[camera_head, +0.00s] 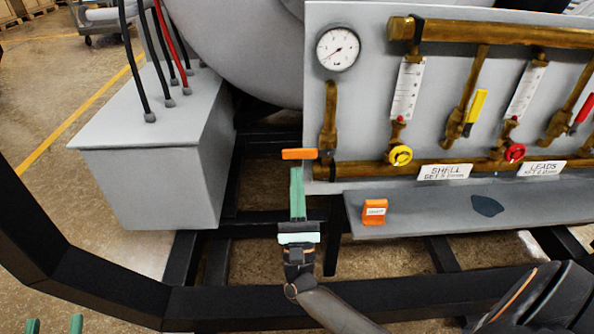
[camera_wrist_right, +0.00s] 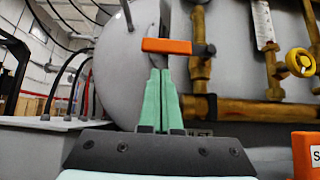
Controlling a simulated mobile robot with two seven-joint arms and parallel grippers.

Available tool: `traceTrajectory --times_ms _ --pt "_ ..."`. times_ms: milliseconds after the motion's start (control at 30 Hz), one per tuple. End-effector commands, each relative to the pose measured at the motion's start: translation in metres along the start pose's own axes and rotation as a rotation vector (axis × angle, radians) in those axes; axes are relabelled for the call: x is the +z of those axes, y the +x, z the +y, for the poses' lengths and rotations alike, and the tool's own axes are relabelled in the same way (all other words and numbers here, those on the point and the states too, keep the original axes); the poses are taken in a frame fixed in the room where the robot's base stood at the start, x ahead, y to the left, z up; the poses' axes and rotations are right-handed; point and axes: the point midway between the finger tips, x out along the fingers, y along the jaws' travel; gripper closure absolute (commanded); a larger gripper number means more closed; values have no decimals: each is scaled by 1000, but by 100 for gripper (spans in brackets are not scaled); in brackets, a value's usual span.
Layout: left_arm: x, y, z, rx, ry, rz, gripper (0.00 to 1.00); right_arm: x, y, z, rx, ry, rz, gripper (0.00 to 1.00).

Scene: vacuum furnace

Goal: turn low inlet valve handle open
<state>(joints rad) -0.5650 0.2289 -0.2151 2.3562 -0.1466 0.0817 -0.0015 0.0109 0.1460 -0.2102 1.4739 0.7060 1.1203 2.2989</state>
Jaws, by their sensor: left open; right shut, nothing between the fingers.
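An orange handle (camera_head: 299,154) lies about level at the left end of the low brass pipe (camera_head: 365,168), by the left edge of the grey panel. It also shows in the right wrist view (camera_wrist_right: 167,46), where part of a label ending in "LET" is visible below the pipe. My right gripper (camera_head: 297,170) is shut and empty, its green fingers pointing at the handle. In the right wrist view its fingertips (camera_wrist_right: 158,72) appear just below the handle; whether they touch it I cannot tell. My left gripper (camera_head: 55,325) is open, only its fingertips showing at the bottom left.
A grey shelf (camera_head: 430,207) below the panel holds an orange tag block (camera_head: 374,211) and a dark cloth-like patch. Yellow (camera_head: 400,155) and red (camera_head: 515,152) knobs sit right of the handle. A grey box (camera_head: 150,150) with cables stands left. A black frame bar crosses the front.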

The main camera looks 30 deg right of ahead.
Motion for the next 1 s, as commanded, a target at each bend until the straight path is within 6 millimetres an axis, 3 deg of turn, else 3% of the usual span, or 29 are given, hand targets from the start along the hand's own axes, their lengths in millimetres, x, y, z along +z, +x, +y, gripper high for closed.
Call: traceTrajectory --times_ms 200,467,867,1000 --pt "26 -4 3 0 -33 -111 50 11 10 0 -1 -1 1 100" --pt "34 -5 4 0 -41 -140 50 13 12 0 -1 -1 0 100" --pt "32 -5 4 -1 -33 -120 50 13 13 -1 -12 10 -1 100" --pt "2 0 0 0 -5 -7 50 13 15 -2 -31 29 0 100"
